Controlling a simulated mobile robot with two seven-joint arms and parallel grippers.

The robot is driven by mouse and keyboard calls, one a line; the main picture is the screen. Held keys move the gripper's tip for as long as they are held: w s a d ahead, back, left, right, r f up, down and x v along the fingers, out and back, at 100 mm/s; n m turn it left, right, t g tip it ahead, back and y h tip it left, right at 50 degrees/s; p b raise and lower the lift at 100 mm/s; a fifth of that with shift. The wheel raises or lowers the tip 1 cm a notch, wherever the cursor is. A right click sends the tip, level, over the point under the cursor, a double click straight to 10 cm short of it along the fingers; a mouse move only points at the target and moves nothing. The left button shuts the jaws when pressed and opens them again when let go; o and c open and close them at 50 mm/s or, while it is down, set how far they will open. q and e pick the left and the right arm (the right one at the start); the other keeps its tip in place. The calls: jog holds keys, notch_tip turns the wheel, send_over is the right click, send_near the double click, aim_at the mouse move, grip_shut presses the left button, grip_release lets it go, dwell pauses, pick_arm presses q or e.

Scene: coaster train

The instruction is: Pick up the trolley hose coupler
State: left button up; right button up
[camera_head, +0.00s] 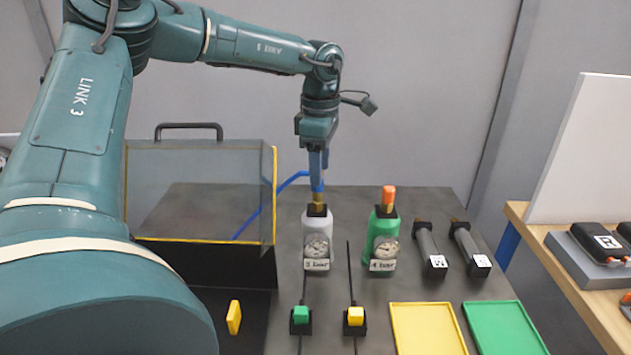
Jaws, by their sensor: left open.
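A blue hose (257,211) runs up to a small blue and brass coupler (318,198) on top of the grey bottle (318,226), which carries a gauge and a label. My left gripper (318,170) points straight down right over the coupler, with its jaws open. The fingers are small and seen edge-on, and their blue runs into the blue of the hose end. I cannot tell whether they touch the coupler. My right gripper is not in view.
A green bottle (381,240) with an orange top stands to the right, then two dark cylinders (429,250). A clear case (200,192) stands left. Green (300,315) and yellow (355,316) pieces, a yellow tray (428,330) and a green tray (505,330) lie in front.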

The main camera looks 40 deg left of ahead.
aim_at(317, 190)
pick_arm(q)
jog(key=f, duration=0.1)
jog(key=f+p, duration=0.1)
jog(key=f, duration=0.1)
jog(key=shift+s+a+f, duration=0.15)
jog(key=shift+a+f, duration=0.1)
jog(key=shift+f, duration=0.7)
jog(key=shift+c, duration=0.4)
grip_shut()
